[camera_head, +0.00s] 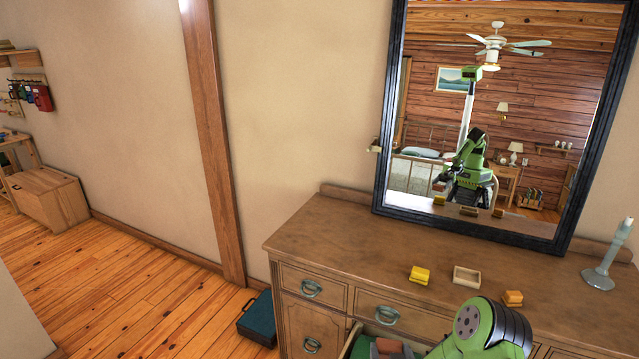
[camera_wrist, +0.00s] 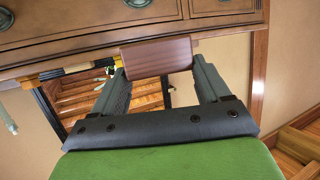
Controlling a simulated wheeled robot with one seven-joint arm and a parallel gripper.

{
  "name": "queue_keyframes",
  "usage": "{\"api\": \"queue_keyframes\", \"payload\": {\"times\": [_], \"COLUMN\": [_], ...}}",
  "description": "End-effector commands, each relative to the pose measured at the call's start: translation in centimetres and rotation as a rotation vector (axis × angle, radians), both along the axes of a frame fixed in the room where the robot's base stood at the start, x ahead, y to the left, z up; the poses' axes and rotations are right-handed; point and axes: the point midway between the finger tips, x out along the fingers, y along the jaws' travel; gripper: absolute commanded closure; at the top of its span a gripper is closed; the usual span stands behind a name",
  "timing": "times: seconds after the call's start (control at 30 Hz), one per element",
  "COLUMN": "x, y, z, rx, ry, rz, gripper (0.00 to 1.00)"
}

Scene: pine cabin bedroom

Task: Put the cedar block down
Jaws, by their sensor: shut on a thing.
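The cedar block (camera_wrist: 155,55) is a reddish-brown block. In the wrist view it sits between the two fingertips of my gripper (camera_wrist: 160,78), which is shut on it. In the head view the reddish block (camera_head: 389,346) shows at the bottom edge, in front of the dresser (camera_head: 330,240) and below its top; my green arm hides part of this area. A drawer seems to stand open there, but I cannot tell whether the block is over it or touching anything.
On the dresser top are a yellow block (camera_head: 419,275), a small wooden tray (camera_head: 467,277), an orange block (camera_head: 513,299) and a pale candlestick (camera_head: 604,270). A black-framed mirror (camera_head: 490,130) stands behind them. The top's left part is clear. A teal box (camera_head: 257,321) is on the floor.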

Motion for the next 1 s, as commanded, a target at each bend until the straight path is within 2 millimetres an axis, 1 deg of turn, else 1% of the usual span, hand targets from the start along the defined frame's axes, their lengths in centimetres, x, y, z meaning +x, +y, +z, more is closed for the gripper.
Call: {"api": "queue_keyframes", "payload": {"times": [0.03, 0.1, 0.17, 0.23, 0.33, 0.67, 1.0], "x": [-0.8, -1.5, -2.5, -4.0, -5.3, -5.4, -5.4], "y": [1.0, 1.9, 2.3, 2.4, 2.3, 2.1, -1.3], "z": [-0.1, 0.1, 0.4, 1.1, 1.9, 1.9, 1.5], "rx": [0.003, 0.001, 0.002, 0.003, 0.001, 0.0, -0.005], "ry": [0.005, 0.003, 0.003, 0.002, -0.001, -0.004, -0.009], "rz": [0.025, 0.05, 0.062, 0.065, 0.061, 0.059, 0.056], "gripper": [0.54, 0.54, 0.54, 0.54, 0.54, 0.54, 0.54]}}
